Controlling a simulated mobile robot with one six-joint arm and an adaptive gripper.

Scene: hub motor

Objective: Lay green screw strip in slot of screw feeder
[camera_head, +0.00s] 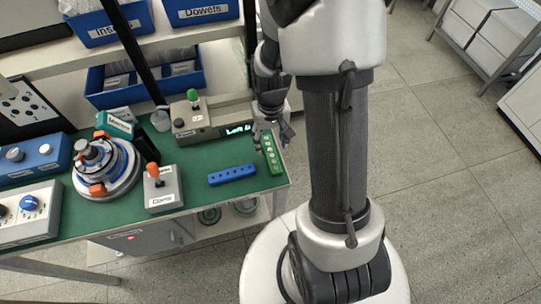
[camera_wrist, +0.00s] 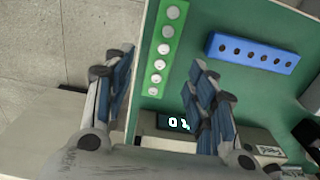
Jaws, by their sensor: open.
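The green screw strip (camera_head: 272,155), with a row of pale round screw heads, lies on the green table top near its right edge. In the wrist view the strip (camera_wrist: 163,48) runs up from between my fingers. My gripper (camera_head: 272,133) is open and empty, just over the strip's far end; in the wrist view its fingers (camera_wrist: 155,78) stand on either side of that end, apart from it. The screw feeder (camera_head: 212,120) is a beige-grey box with a lit display at the table's back. The feeder (camera_wrist: 147,122) is partly hidden by my fingers in the wrist view. Its slot cannot be made out.
A blue strip with dark holes (camera_head: 232,174) lies left of the green one. A grey box with an orange knob (camera_head: 163,188) and a round motor fixture (camera_head: 106,168) stand farther left. Blue bins (camera_head: 145,85) are behind. Open floor lies right of the table.

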